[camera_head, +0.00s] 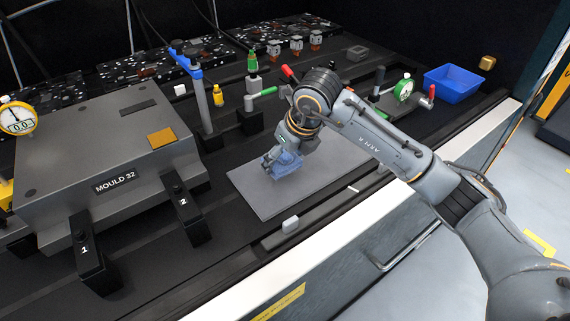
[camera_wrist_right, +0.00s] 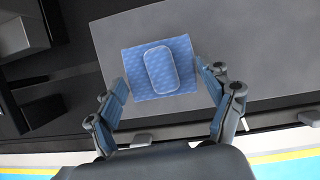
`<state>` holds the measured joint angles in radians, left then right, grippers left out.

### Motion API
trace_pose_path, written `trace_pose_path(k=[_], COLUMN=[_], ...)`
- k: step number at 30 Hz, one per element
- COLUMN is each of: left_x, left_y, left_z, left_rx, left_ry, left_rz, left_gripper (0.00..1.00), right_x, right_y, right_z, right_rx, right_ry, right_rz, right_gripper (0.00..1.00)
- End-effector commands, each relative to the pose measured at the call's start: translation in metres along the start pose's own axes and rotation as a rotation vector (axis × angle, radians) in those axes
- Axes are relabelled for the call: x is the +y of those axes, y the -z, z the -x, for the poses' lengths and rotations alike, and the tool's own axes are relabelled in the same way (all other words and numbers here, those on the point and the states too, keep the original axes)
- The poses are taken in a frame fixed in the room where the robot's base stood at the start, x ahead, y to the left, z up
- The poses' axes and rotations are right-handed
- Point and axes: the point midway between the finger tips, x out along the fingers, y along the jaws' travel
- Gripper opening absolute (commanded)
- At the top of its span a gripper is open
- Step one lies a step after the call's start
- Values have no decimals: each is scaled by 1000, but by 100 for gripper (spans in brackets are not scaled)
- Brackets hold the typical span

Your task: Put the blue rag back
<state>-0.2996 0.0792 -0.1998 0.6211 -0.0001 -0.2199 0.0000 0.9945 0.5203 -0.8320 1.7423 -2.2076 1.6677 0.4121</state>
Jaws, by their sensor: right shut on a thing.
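The blue rag (camera_wrist_right: 136,84) is a square patterned cloth with a rounded, paler blue block (camera_wrist_right: 159,71) at its middle. It shows in the right wrist view between the fingers of my right gripper (camera_wrist_right: 168,82), over a flat grey plate (camera_wrist_right: 245,45). In the head view my right gripper (camera_head: 281,166) points down over the same grey plate (camera_head: 260,202), shut on the rag. The gripper largely hides the rag there, and I cannot tell whether the rag touches the plate. My left gripper is not in view.
A grey block marked MOULD 32 (camera_head: 90,150) stands left, with black clamps (camera_head: 183,212) before it. A blue bin (camera_head: 453,84) stands at the back right. A dial gauge (camera_head: 404,90), a green bottle (camera_head: 252,62) and a blue-topped post (camera_head: 198,90) stand behind the plate.

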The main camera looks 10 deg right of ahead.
Motion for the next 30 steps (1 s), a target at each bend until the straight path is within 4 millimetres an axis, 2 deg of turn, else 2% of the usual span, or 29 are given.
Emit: trace_pose_path(k=[2, 8, 18, 19, 21, 22, 30], left_x=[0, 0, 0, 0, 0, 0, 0], left_y=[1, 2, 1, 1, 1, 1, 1], left_z=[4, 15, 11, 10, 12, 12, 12], left_rx=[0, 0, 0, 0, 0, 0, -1], left_ry=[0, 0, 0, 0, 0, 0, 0], left_rz=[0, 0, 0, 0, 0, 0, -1], left_gripper=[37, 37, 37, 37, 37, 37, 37], right_x=[-5, -4, -4, -4, -4, -4, -4], right_y=[0, 11, 12, 12, 12, 12, 12], right_z=[-10, -33, -38, -38, -37, -37, -36], right_rx=[5, 3, 1, 1, 1, 1, 1], right_ry=[-1, -1, 0, 0, 0, 0, 0], right_rz=[-2, 0, 0, 0, 0, 0, 0], right_gripper=[51, 51, 51, 82, 96, 100, 100])
